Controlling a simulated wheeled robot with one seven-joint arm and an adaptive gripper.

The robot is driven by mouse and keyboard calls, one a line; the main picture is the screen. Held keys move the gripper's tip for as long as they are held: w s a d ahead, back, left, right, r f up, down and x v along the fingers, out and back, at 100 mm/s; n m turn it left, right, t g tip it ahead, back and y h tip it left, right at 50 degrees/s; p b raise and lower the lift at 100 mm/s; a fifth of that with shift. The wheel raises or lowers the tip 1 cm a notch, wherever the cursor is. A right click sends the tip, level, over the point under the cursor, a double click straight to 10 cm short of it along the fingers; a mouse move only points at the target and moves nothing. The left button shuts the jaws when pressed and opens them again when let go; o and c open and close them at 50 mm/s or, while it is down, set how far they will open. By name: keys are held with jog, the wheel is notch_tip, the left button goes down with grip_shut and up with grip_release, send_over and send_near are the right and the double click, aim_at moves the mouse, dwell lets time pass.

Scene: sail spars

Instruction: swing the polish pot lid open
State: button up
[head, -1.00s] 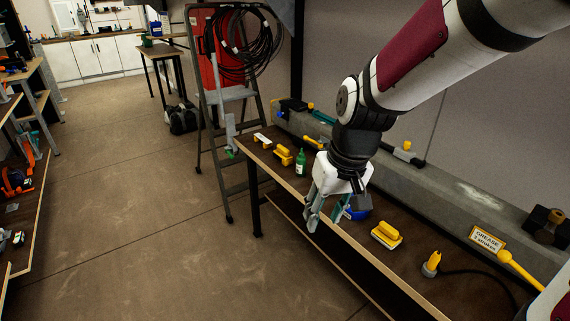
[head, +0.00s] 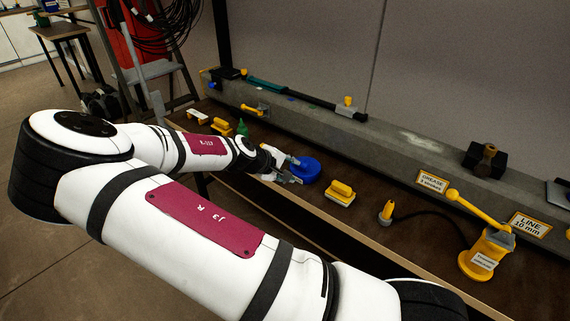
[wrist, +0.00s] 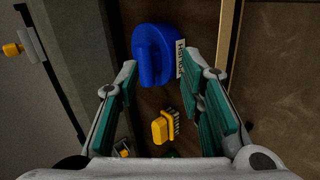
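The blue polish pot (head: 306,171) stands on the dark bench top just beyond my gripper (head: 297,171) in the head view. My gripper (wrist: 171,69) is open and empty, with green-lined fingers spread wide. The pot lies ahead of and between the fingertips, and I see no clear contact.
A yellow grease pump (head: 487,254) stands at the right. A long grey beam (head: 390,150) runs along the bench's back.

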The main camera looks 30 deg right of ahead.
jog(key=shift+n+t+h, duration=0.5)
jog(key=shift+n+h, duration=0.1)
jog(key=w+d+f+b, duration=0.1)
jog(key=d, duration=0.1)
jog(key=w+d+f+b, duration=0.1)
jog(key=w+d+b, duration=0.1)
jog(key=w+d+f+b, duration=0.1)
jog(key=d+f, duration=0.1)
jog(key=shift+w+d, duration=0.25)
jog(key=c, duration=0.4)
grip_shut()
